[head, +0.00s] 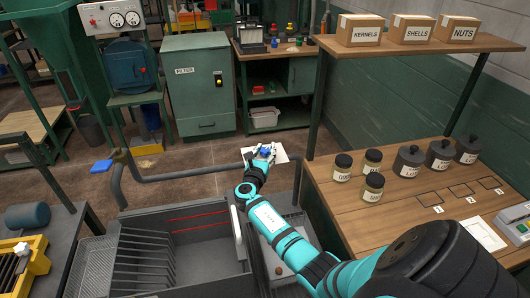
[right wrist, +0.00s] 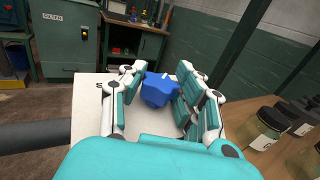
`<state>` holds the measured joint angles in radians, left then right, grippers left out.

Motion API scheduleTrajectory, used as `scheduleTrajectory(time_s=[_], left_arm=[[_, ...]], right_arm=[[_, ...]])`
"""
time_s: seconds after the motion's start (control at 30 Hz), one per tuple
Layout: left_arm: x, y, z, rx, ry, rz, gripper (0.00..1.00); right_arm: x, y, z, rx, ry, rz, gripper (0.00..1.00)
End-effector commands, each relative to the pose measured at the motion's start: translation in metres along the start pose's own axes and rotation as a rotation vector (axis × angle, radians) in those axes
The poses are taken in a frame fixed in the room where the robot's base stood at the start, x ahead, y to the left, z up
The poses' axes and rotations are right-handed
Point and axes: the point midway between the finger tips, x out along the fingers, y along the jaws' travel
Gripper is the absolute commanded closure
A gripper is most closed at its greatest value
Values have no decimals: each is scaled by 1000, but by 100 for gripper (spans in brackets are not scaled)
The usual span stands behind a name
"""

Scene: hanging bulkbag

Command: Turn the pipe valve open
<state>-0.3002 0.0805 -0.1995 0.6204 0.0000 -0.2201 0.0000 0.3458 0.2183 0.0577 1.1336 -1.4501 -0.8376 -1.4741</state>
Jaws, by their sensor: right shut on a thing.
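The blue valve handle (head: 265,153) sits by a white placard (head: 284,156) at the dark grey pipe (head: 190,176), in the middle of the head view. In the right wrist view the blue handle (right wrist: 157,90) is between the fingers of my right gripper (right wrist: 155,92), in front of the placard (right wrist: 88,92). My right gripper (head: 262,156) is shut on the handle. The fingers hide part of it, and I cannot tell how far the valve is turned. The pipe (right wrist: 30,137) also shows at the left of the wrist view. My left gripper is not in view.
A wooden bench (head: 400,215) with jars and dark canisters stands at right, below a shelf (head: 420,43) with labelled boxes. A grey bin with a rack (head: 175,250) is below the pipe. A green filter cabinet (head: 200,85) stands behind, across open floor.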

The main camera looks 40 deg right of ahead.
Motion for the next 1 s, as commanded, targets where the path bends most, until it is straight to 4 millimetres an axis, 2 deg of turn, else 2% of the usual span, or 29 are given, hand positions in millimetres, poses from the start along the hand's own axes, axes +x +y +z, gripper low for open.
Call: scheduleTrajectory(time_s=[0.43,0.47,0.63,0.67,1.0], left_arm=[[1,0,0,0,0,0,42],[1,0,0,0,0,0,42],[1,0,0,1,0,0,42],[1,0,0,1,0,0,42],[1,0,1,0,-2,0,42]], right_arm=[[0,0,0,-1,0,-11,100],[0,0,0,-1,0,-11,68],[0,0,0,-1,0,-11,45],[0,0,0,-1,0,-11,42],[0,0,5,1,-1,-11,42]])
